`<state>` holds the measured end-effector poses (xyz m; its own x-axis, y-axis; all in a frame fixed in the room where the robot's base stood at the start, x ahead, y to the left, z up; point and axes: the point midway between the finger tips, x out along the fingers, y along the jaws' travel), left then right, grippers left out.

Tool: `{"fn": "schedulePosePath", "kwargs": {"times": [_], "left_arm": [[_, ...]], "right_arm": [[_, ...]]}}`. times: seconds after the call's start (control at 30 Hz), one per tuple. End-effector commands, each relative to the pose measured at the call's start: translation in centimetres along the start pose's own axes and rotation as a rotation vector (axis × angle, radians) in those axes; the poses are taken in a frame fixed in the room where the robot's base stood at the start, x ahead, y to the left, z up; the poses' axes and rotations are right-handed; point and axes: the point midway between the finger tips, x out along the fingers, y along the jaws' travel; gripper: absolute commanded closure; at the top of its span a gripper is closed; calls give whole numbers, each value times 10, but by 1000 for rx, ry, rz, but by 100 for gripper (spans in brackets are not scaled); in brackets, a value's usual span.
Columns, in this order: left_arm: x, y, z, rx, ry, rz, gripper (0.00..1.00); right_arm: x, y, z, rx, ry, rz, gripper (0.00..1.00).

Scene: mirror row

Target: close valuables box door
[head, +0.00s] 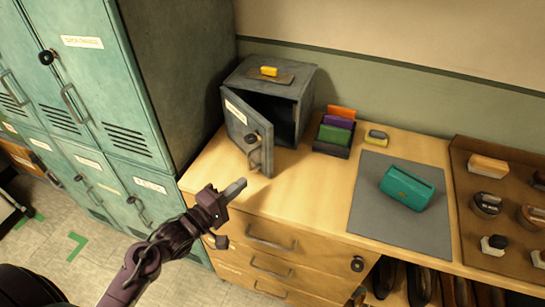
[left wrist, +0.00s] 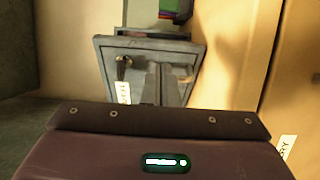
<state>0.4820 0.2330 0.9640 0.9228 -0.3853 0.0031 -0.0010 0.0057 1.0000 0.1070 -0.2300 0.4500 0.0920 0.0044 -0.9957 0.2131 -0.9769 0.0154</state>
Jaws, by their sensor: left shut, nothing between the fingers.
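The valuables box (head: 288,83) is a grey metal box on the wooden counter, next to the green lockers. Its door (head: 247,136) stands open, swung out toward the front left, with a dark knob, a handle and a white label on it. The dark inside shows at the right of the door. My left gripper (head: 238,187) is shut and empty, in front of and below the door in the head view. In the left wrist view the door (left wrist: 150,60) lies beyond the shut fingers (left wrist: 160,82); I cannot tell whether they touch it. My right gripper is not in view.
A holder with coloured cards (head: 335,132) stands right of the box. Green lockers (head: 80,100) border the left. Drawers (head: 265,255) are below.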

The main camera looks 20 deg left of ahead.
Motion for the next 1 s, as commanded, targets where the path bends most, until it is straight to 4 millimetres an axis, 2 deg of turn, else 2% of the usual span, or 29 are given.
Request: {"fn": "schedulePosePath", "kwargs": {"times": [0.4,0.6,0.8,1.0], "left_arm": [[83,4,0,5,1,1,100],[116,3,0,5,1,-1,100],[131,1,0,5,1,-2,100],[133,0,0,5,1,-3,100]], "right_arm": [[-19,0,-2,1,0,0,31],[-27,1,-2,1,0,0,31],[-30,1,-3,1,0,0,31],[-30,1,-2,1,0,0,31]]}}
